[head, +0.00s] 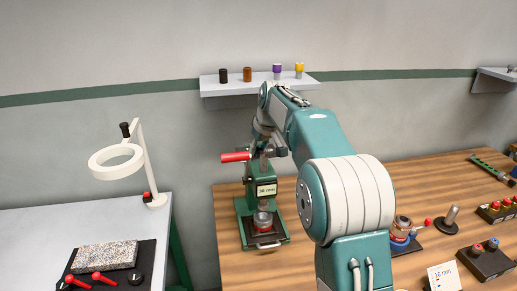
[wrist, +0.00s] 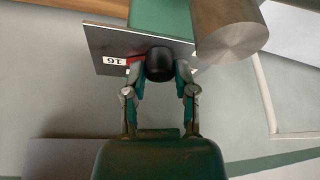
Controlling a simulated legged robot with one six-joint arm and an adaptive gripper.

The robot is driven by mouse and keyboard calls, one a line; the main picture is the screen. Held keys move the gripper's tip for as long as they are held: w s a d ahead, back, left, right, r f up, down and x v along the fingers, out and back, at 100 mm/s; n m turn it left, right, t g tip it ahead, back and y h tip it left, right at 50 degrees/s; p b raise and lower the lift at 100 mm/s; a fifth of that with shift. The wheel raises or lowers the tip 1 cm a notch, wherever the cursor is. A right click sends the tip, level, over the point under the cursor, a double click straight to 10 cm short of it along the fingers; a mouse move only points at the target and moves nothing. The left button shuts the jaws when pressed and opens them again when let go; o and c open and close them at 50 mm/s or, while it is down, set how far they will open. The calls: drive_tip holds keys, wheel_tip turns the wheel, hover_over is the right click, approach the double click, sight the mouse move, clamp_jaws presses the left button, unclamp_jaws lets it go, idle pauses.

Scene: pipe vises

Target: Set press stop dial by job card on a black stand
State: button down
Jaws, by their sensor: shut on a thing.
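The green arbor press (head: 250,190) stands at the left end of the wooden bench, with a red-gripped lever at its side and a small "mm" label on its front. In the wrist view, a black dial knob (wrist: 158,63) sits on a dark plate (wrist: 108,42) with a red pointer mark and a label that seems to read 16, upside down. My gripper (wrist: 160,72) is shut on this knob, one finger on each side. In the head view my arm partly hides the press top. The white job card (head: 444,277) at lower right reads 16 mm.
A wall shelf (head: 255,88) with several small coloured cylinders hangs above the press. A grey table (head: 60,222) with a ring lamp (head: 117,160) is at left. A thick metal cylinder (wrist: 230,30) is close to my right finger. Vises and red-knobbed blocks occupy the right bench.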

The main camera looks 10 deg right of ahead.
drive_tip(key=shift+f, duration=0.35)
drive_tip(key=shift+c, duration=2)
unclamp_jaws()
drive_tip(key=shift+r, duration=0.15)
drive_tip(key=shift+r, duration=0.2)
drive_tip(key=v, duration=1.1)
drive_tip(key=shift+r, duration=0.15)
